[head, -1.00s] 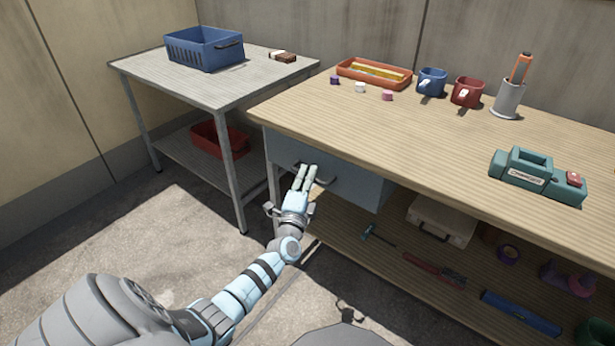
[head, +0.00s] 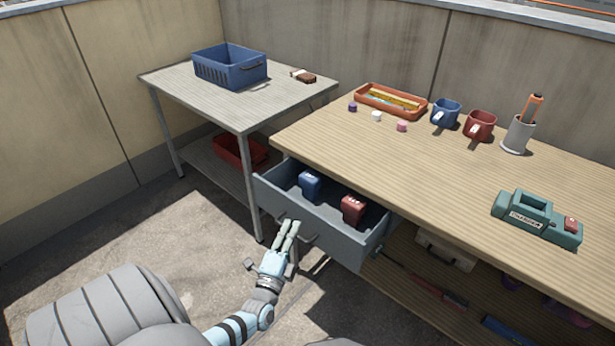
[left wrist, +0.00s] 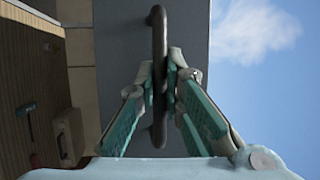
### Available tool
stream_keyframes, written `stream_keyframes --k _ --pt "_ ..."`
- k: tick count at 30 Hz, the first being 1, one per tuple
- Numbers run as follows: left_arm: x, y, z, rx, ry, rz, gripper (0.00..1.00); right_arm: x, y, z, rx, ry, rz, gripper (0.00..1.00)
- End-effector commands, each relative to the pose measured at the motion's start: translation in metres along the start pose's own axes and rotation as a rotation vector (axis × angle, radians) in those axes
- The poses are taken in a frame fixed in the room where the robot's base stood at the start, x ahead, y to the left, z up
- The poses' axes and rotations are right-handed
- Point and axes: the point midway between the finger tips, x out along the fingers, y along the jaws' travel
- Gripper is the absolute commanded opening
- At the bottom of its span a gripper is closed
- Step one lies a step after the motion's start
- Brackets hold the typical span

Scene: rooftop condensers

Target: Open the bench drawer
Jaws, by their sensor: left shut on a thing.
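The bench drawer (head: 335,236) is grey-blue and stands pulled out from under the wooden bench top (head: 440,150). A blue item (head: 309,184) and a red item (head: 353,209) sit inside it. My left gripper (head: 290,228) is at the drawer front. In the left wrist view the dark bar handle (left wrist: 159,70) runs between the two fingers of the gripper (left wrist: 162,85), which are shut on it. In the head view the fingers partly hide the handle. My right gripper is not in view.
A grey side table (head: 180,75) with a blue basket (head: 230,68) stands left of the bench. A red bin (head: 238,151) is on its lower shelf. Mugs, an orange tray (head: 375,107) and a teal device (head: 535,217) are on the bench. A case (head: 446,250) lies below. The floor in front is clear.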

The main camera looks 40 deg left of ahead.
Motion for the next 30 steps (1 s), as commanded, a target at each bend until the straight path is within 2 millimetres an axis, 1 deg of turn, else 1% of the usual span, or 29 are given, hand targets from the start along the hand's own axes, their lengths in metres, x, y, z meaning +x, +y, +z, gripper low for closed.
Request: stream_keyframes --k 1,3,6,9,12,18,29,30 --pt "-0.011 -0.006 0.004 0.001 0.0 0.007 0.0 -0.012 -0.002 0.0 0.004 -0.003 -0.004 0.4" --pt "-0.026 -0.009 0.011 0.0 -0.001 0.005 0.0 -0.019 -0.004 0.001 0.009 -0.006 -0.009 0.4" --pt "-0.045 -0.011 0.018 0.0 -0.002 0.005 0.0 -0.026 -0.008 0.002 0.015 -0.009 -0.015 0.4" --pt "-0.06 -0.014 0.025 0.0 -0.002 0.003 0.0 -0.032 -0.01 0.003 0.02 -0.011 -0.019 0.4" --pt "-0.071 -0.016 0.029 -0.001 -0.002 0.002 0.0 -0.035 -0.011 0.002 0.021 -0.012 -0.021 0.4" --pt "-0.083 -0.017 0.034 -0.003 -0.003 0.0 0.0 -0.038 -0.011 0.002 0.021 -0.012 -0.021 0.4" --pt "-0.084 -0.017 0.035 -0.002 -0.003 0.001 0.0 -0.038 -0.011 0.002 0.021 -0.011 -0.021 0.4" --pt "-0.084 -0.017 0.035 -0.002 -0.003 0.001 0.12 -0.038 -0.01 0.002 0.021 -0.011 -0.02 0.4"
